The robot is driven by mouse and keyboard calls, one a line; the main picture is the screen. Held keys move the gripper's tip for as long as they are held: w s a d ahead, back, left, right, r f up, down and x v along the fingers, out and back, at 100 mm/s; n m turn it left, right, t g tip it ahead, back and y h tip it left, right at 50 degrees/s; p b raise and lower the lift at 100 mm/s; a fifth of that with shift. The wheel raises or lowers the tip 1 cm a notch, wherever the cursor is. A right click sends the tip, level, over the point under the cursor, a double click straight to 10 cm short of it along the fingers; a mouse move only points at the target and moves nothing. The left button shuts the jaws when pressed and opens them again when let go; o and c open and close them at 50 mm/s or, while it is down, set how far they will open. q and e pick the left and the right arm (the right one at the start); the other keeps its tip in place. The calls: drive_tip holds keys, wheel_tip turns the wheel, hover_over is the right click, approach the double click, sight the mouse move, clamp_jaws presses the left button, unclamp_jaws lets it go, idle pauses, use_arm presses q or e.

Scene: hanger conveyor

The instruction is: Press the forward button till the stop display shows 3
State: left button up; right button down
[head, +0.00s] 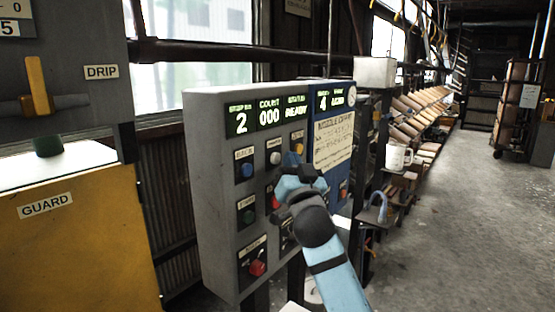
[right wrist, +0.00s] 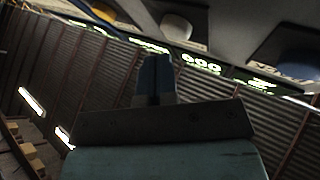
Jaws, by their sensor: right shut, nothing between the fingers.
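The grey control panel (head: 212,200) stands at the middle of the head view. Its stop display (head: 240,121) shows 2, the count display (head: 269,113) shows 000 and the status display (head: 296,111) reads READY. The top button row has a blue button (head: 246,170), a white button (head: 275,158) and one at the right partly behind my gripper. I cannot surely read which is forward. My right gripper (head: 291,162) is shut and empty, in front of the panel's upper right. In the right wrist view, its fingertips (right wrist: 155,75) point towards the button row; contact cannot be told. My left gripper is out of view.
A red button (head: 257,268) sits low on the panel. A blue panel (head: 335,125) with a chart adjoins at the right. A yellow guard (head: 80,245) stands at the left. Shelves of parts (head: 415,110) run along the back; the floor (head: 460,220) at the right is clear.

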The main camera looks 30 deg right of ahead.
drive_tip(key=shift+w+a, duration=0.2)
drive_tip(key=shift+w, duration=0.2)
